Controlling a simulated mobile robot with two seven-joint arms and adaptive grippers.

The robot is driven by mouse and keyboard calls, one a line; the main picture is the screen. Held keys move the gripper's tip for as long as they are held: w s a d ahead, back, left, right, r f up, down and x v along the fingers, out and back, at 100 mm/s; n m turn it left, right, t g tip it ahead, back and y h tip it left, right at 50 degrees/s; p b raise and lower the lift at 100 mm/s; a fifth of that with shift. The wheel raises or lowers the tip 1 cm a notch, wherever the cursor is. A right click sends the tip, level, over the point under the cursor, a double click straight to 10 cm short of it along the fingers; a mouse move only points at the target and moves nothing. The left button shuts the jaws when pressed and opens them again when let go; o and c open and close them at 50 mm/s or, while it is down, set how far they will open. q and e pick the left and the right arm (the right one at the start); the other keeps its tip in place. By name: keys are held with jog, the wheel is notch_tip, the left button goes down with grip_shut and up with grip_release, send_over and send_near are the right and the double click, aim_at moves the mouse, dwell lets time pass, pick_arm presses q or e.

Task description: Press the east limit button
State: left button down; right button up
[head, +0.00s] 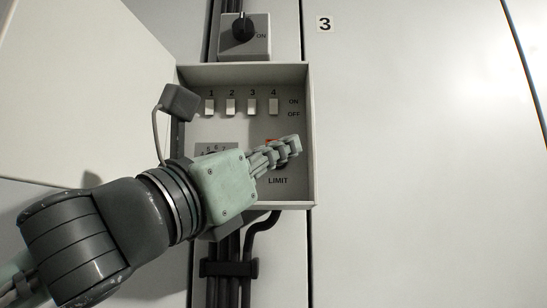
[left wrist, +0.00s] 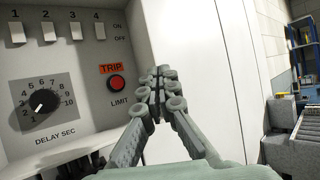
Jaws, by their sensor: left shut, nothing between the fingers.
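The limit button (left wrist: 117,84) is a round red button in a dark ring, under an orange TRIP label (left wrist: 111,68) and above the word LIMIT. In the head view my left gripper (head: 293,145) covers the button, and only a sliver of orange shows beside the fingers. The gripper is shut and empty, its fingers in front of the lower right of the control box (head: 310,130). In the left wrist view the fingertips (left wrist: 163,76) appear to the right of the button. I cannot tell the gap in depth between them and the panel. My right gripper is not in view.
Several white switches (head: 231,106) line the box's upper part. A delay dial (left wrist: 43,101) sits left of the button. A black rotary knob (head: 242,28) is above the box. An open door (head: 90,80) stands at left. Cables run below. The flat panel marked 3 (head: 420,150) is clear.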

pick_arm(q)
jog(key=shift+s+a+r+m+t+y, duration=0.25)
jog(key=shift+a+r+m+t+y, duration=0.3)
jog(key=shift+r+m, duration=0.2)
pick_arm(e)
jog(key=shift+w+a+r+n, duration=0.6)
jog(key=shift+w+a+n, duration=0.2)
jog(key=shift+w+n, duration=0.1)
pick_arm(q)
jog(key=shift+w, duration=0.1)
jog(key=w, duration=0.7)
jog(key=shift+w, duration=0.85)
